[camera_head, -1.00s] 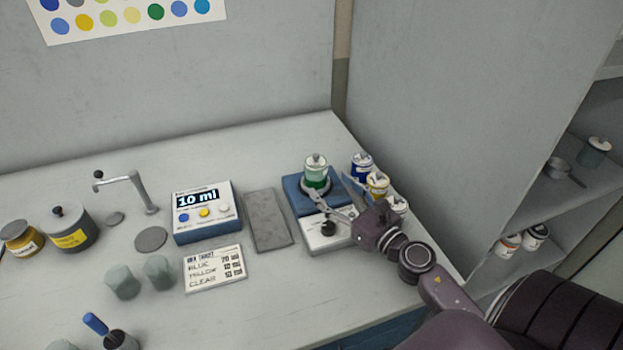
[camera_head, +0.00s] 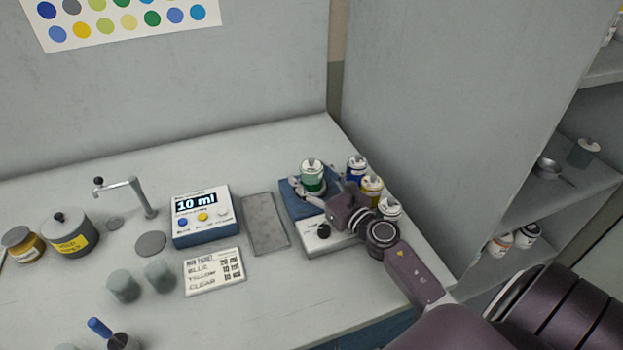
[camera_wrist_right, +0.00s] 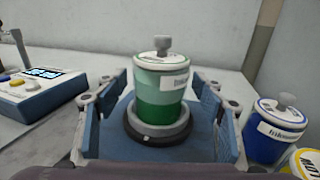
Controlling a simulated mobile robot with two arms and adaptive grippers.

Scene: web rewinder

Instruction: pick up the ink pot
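The ink pot (camera_head: 312,172) is a green pot with a white lid and grey knob. It stands upright on a dark round plate on top of a blue device (camera_head: 290,200) with a light front and a black knob. My right gripper (camera_head: 314,188) is open, with its fingers on either side of the pot. In the right wrist view the ink pot (camera_wrist_right: 160,98) stands between the open fingers of my right gripper (camera_wrist_right: 160,118), with a gap on both sides. My left gripper is not in view.
A blue-labelled pot (camera_head: 356,168), a yellow-labelled pot (camera_head: 371,187) and a white pot (camera_head: 390,209) stand close to the right of the device. A grey mat (camera_head: 264,224) and a 10 ml display box (camera_head: 203,216) lie to the left. A shelf unit (camera_head: 440,130) rises at right.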

